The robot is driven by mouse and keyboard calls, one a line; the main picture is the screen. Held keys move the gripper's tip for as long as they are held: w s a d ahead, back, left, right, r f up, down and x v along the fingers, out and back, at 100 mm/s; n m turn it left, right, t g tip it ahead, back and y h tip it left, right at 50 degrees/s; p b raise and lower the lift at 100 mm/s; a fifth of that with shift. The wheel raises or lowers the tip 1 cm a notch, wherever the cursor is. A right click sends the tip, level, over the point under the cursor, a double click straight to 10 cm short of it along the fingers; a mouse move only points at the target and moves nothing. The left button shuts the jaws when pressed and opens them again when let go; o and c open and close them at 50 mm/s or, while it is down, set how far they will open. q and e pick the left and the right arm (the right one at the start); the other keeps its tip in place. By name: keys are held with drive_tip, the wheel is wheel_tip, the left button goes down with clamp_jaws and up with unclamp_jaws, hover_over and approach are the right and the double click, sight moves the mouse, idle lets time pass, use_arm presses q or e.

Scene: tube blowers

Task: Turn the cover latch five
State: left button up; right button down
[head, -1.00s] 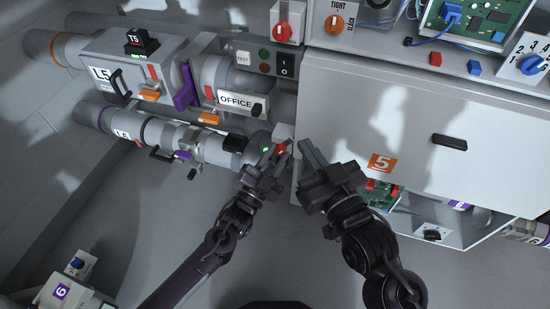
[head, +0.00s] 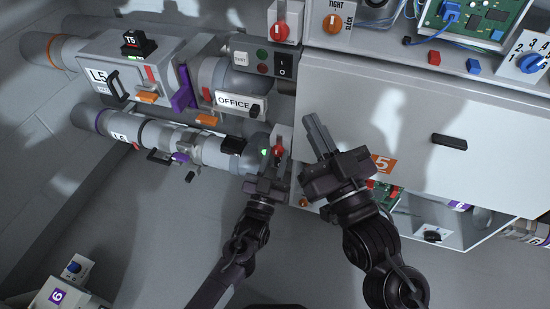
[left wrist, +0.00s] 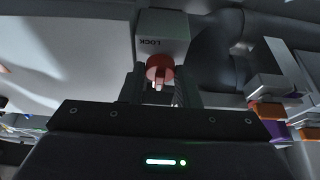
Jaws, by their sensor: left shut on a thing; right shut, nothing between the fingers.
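The cover (head: 385,95) is a large pale panel with an orange label 5. At its lower left edge is a small white box with a red knob (head: 278,151), which I take for the cover latch. The left wrist view shows the box (left wrist: 164,32) marked LOCK, with the red knob (left wrist: 160,68) between my fingers. My left gripper (head: 276,153) is shut on this red knob from below; its fingers hide part of it. My right gripper (head: 317,128) is shut and empty in front of the cover's left part.
Pipes L5 and L6 (head: 195,148) run along the left, with an OFFICE plate (head: 236,102) and a switch panel (head: 263,64) above the latch. A black handle (head: 450,142) is on the cover. A green circuit board shows below the cover, behind my right arm.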

use_arm(q)
drive_tip(key=shift+f, duration=0.1)
idle(0.3)
drive_tip(key=o, duration=1)
drive_tip(key=p+v, duration=0.1)
drive_tip(key=v, duration=0.6)
drive_tip(key=shift+s+a+f, duration=0.1)
drive_tip(key=shift+s, duration=0.3)
use_arm(e)
wheel_tip(320, 180, down, 9)
drive_tip(key=g+h, duration=0.1)
drive_tip(key=g, duration=0.3)
drive_tip(key=shift+a+g+h, duration=0.3)
drive_tip(key=shift+a, duration=0.05)
drive_tip(key=shift+s, duration=0.1)
